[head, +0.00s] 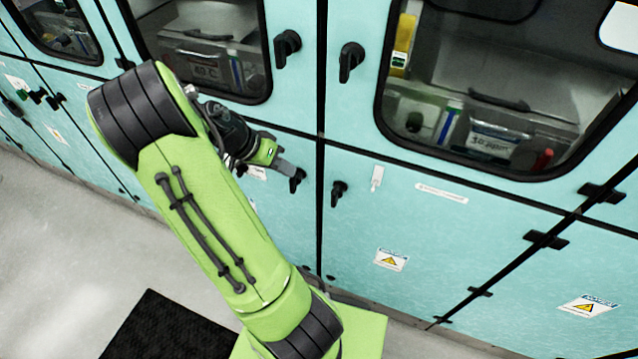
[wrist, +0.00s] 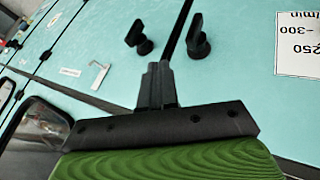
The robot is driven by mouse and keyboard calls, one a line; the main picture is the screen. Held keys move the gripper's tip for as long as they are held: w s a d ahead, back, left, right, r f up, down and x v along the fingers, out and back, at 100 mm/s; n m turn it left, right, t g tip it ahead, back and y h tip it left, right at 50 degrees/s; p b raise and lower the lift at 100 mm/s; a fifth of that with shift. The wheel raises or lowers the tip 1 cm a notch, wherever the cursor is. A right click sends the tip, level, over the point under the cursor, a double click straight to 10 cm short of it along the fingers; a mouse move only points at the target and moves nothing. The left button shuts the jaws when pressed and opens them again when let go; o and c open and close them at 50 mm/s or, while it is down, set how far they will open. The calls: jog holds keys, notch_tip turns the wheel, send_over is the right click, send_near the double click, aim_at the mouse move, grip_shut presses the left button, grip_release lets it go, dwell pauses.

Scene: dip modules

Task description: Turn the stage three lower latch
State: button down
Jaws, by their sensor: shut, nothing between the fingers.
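Two black lower latches sit on either side of the dark seam between two teal door panels. The left one (head: 298,180) is just beyond my gripper's tip in the head view, and the right one (head: 338,192) is a little further right. The wrist view is upside down: the first latch is on the right (wrist: 199,38) and the second on the left (wrist: 137,38). I cannot tell which is labelled stage three. My gripper (head: 285,168) is shut and empty. Its closed fingers (wrist: 158,70) point at the seam between the latches; contact is not visible.
Upper latches (head: 287,47) (head: 351,60) sit above on the same seam. Windowed upper doors (head: 450,165) show equipment inside. A white hook-shaped tag (head: 377,178) and a warning label (head: 391,260) are on the right lower panel. Grey floor (head: 60,250) and a black mat (head: 160,330) lie below.

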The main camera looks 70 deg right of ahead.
jog(key=s+d+f, duration=0.2)
jog(key=s+f, duration=0.4)
jog(key=s, duration=0.2)
jog(key=shift+s+b, duration=0.15)
jog(key=shift+b, duration=0.2)
jog(key=shift+s+d, duration=0.1)
jog(key=shift+d, duration=0.1)
jog(key=shift+t, duration=0.3)
